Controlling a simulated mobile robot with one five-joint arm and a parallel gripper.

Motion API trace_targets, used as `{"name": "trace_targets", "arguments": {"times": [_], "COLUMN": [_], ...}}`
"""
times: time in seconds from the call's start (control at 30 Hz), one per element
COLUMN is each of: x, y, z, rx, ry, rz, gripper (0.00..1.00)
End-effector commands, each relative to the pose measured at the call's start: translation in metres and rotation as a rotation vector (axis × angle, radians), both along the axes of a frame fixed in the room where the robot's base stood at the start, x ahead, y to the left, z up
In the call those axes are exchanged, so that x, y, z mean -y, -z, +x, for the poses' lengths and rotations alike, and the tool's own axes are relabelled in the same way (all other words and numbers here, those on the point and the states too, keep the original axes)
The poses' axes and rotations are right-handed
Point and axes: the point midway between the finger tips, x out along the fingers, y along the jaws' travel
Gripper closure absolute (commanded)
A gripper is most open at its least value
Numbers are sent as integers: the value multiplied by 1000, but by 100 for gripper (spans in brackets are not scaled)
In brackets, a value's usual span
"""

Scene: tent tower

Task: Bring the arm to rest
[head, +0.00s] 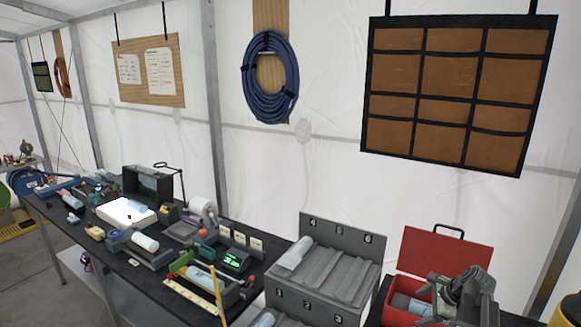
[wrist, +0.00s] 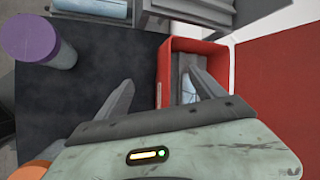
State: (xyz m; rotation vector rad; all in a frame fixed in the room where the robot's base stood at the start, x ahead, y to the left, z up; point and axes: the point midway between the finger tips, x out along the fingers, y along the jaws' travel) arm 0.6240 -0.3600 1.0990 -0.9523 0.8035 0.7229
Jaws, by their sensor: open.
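My gripper (wrist: 158,98) shows in the wrist view with its two fingers spread wide apart and nothing between them. It is over the edge of a red box (wrist: 163,70), with one finger above the dark table top and the other above the box's inside. In the head view my gripper and wrist are at the lower right, in front of and over the red box (head: 440,250), whose lid stands open. A pale cylinder lies inside the box (wrist: 188,88), partly hidden by the finger.
A grey numbered rack (head: 335,268) with a pale cylinder (head: 295,252) stands left of the box. A purple-capped cylinder (wrist: 30,38) is at the left in the wrist view. The long black table (head: 75,235) is crowded with tools. A pocket panel (head: 455,90) hangs on the wall.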

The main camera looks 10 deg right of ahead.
Motion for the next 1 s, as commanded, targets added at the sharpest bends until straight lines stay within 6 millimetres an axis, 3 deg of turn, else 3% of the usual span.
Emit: {"name": "trace_targets", "arguments": {"times": [0.17, 0.27, 0.3, 0.4, 0.5, 0.6, 0.7, 0.83, 1.0], "x": [-106, -187, -217, -282, -335, -374, -387, -367, -357], "y": [31, 53, 62, 80, 96, 111, 119, 118, 118], "z": [38, 49, 49, 42, 26, 4, -21, -40, -49], "rx": [-28, -57, -67, -89, -108, -126, -154, -191, -193], "ry": [-186, -373, -457, -673, -899, -1143, -1403, -1633, -1842], "rz": [-28, -85, -116, -200, -293, -396, -507, -596, -637], "gripper": [21, 21, 21, 21, 21, 21, 21, 21, 21]}}
